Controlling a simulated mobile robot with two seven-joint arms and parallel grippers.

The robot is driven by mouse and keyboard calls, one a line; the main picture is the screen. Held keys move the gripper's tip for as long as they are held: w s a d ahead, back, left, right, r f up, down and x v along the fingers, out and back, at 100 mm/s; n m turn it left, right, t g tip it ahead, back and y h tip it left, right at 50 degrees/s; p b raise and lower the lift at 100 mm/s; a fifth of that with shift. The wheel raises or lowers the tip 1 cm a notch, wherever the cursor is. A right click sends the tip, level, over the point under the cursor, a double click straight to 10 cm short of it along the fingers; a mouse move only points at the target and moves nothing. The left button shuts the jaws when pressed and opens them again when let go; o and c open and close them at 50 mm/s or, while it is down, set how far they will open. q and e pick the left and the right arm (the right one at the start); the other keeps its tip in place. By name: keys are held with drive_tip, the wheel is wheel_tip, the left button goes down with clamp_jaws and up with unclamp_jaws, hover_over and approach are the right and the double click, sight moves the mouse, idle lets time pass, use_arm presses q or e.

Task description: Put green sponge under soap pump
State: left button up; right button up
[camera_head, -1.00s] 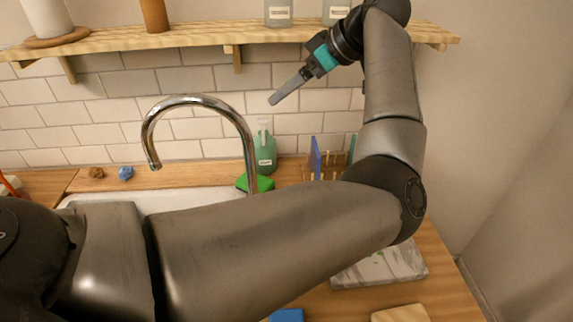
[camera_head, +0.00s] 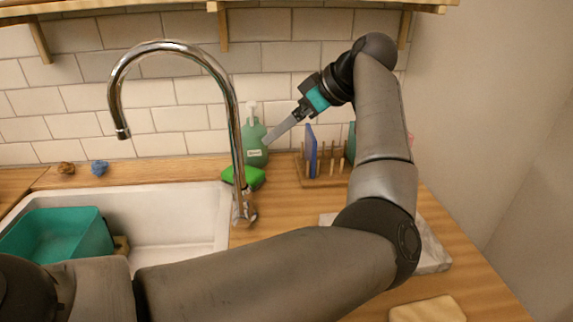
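The green soap pump bottle (camera_head: 255,150) stands upright on the wooden counter against the tiled wall, with a pale pump head. The green sponge (camera_head: 249,178) lies on the counter at the front of the bottle's base; whether they touch is unclear. The faucet hides part of the sponge. My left arm comes in from the left and bends back at the right. Its gripper (camera_head: 266,141) points down and left, with its tip at the bottle's right side in the picture. Contact is unclear. I see the fingers side-on, so their opening is hidden. My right gripper is not in view.
A chrome faucet (camera_head: 232,110) rises in front of the bottle and sponge. A white sink (camera_head: 165,205) with a teal tub (camera_head: 60,235) lies left. A wooden rack (camera_head: 325,179) holding a blue board stands right. Two small lumps lie on the back ledge.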

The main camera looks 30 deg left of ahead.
sight(249, 173)
use_arm(q)
drive_tip(key=shift+f+b, duration=1.8)
drive_tip(key=shift+f, duration=0.45)
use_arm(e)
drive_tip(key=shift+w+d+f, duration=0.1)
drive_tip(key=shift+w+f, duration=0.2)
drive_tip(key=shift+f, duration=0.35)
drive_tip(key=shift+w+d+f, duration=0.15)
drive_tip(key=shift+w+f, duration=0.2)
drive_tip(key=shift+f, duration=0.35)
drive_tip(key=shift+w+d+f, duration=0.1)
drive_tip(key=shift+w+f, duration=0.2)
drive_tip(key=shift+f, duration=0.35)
use_arm(q)
drive_tip(key=b+x, duration=0.3)
drive_tip(key=x, duration=1)
drive_tip(key=shift+s+f, duration=0.1)
drive_tip(key=shift+f, duration=0.05)
drive_tip(key=shift+b+x, duration=0.5)
drive_tip(key=shift+x, duration=0.5)
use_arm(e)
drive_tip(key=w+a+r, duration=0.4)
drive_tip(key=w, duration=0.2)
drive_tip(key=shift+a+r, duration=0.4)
use_arm(q)
drive_tip(key=shift+c, duration=0.2)
drive_tip(key=c, duration=1.1)
